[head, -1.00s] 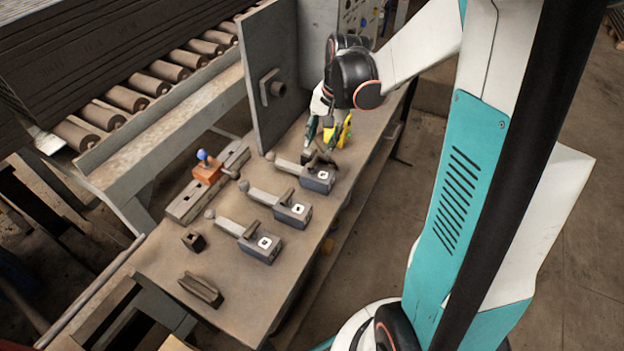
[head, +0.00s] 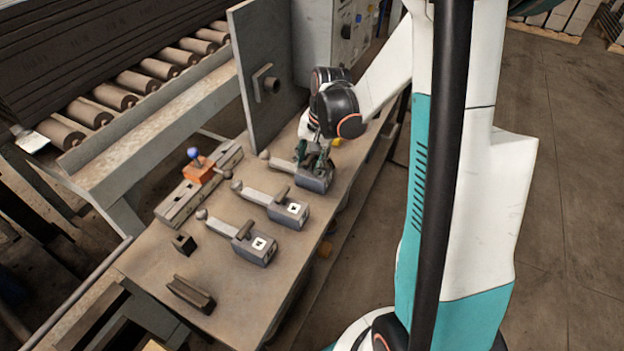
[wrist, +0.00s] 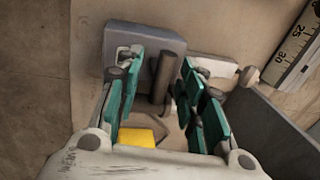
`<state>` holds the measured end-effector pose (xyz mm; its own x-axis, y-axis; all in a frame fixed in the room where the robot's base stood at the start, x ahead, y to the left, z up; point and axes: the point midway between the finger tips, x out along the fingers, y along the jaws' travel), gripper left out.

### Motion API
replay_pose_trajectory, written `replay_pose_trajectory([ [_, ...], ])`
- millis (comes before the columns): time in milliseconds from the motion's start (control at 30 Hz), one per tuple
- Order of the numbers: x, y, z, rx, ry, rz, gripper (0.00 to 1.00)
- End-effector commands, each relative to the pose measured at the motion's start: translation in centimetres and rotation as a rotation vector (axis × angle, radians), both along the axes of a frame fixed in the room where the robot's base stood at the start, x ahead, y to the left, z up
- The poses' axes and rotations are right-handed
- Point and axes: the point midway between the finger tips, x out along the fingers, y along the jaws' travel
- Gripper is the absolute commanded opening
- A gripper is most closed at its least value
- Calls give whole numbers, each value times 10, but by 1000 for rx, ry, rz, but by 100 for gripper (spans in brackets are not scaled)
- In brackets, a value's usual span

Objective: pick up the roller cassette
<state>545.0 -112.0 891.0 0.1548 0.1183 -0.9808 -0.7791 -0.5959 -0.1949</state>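Three similar grey cassettes, each a block with a bar and round end, lie in a row on the bench. The frames do not show which one the task names. The far roller cassette (head: 316,181) lies under my gripper (head: 318,158). In the wrist view, its grey block (wrist: 150,45) and dark upright handle (wrist: 166,75) show between the teal fingers of my gripper (wrist: 163,85). The fingers are apart, with a gap visible on each side of the handle. The middle cassette (head: 289,213) and the near cassette (head: 256,249) stand free.
A tall grey plate (head: 262,110) stands close beside the far cassette. An orange block (head: 198,174) with a blue knob sits on a slotted rail (head: 175,207). A small dark block (head: 184,243) and a dark channel piece (head: 191,294) lie at the near end. The bench (head: 225,270) is bare between them.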

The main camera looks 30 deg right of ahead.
Motion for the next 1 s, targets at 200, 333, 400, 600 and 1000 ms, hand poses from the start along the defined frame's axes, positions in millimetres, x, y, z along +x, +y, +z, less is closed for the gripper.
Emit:
replay_pose_trajectory([
  [200, 0, 0, 1, 0, 0, 0, 7],
  [333, 0, 0, 1, 0, 0, 0, 0],
  [400, 0, 0, 1, 1, -1, 0, 0],
  [600, 0, 1, 1, 1, -2, 0, 0],
  [1000, 0, 1, 31, 1, -1, 0, 0],
])
